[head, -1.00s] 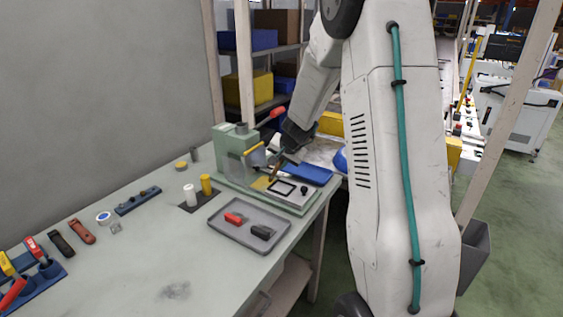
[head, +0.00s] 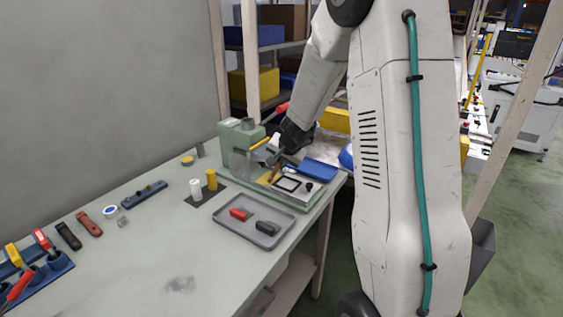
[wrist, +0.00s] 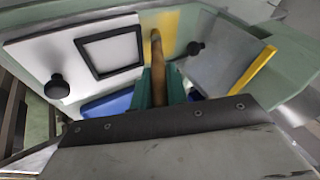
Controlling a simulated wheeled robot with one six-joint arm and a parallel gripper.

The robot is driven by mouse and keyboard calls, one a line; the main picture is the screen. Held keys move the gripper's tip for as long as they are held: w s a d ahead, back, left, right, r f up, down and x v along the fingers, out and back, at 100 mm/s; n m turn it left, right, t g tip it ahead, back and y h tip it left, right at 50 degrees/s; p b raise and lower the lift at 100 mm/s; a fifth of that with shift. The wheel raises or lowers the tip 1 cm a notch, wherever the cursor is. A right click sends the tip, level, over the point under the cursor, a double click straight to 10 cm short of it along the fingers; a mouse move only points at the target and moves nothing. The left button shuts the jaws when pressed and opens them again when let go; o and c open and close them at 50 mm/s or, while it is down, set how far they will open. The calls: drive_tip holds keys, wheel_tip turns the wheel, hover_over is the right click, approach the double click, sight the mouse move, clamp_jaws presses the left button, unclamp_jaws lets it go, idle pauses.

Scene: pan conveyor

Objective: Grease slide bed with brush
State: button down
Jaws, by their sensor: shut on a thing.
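The green machine (head: 236,137) stands at the far end of the bench. Its slide bed shows a yellow strip (wrist: 172,22) beside a pale plate with a black square frame (head: 289,184). My gripper (head: 278,158) is over the bed, shut on the brush (head: 274,175), which has a brown wooden handle. In the wrist view the brush (wrist: 157,50) sticks out between my teal fingers (wrist: 161,86) and reaches over the yellow strip. Its bristles cannot be made out, and I cannot tell whether its tip touches the bed.
A grey tray (head: 232,224) with a red and a dark block is in front of the machine. White (head: 195,190) and yellow (head: 212,180) cylinders stand left of it. A yellow lever (head: 259,143) rises by the bed. A blue tray (head: 318,171) lies behind.

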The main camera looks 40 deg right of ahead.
drive_tip(key=shift+a, duration=0.2)
drive_tip(key=shift+s+a+f, duration=0.1)
drive_tip(key=shift+s+a, duration=0.25)
drive_tip(key=shift+a, duration=0.3)
drive_tip(key=shift+w+d, duration=0.35)
drive_tip(key=shift+d, duration=0.5)
drive_tip(key=shift+w+d, duration=0.3)
drive_tip(key=shift+d, duration=0.5)
drive_tip(key=shift+w+d, duration=0.25)
drive_tip(key=shift+d, duration=0.5)
drive_tip(key=shift+w+d, duration=0.3)
drive_tip(key=shift+d, duration=0.5)
drive_tip(key=shift+r, duration=0.6)
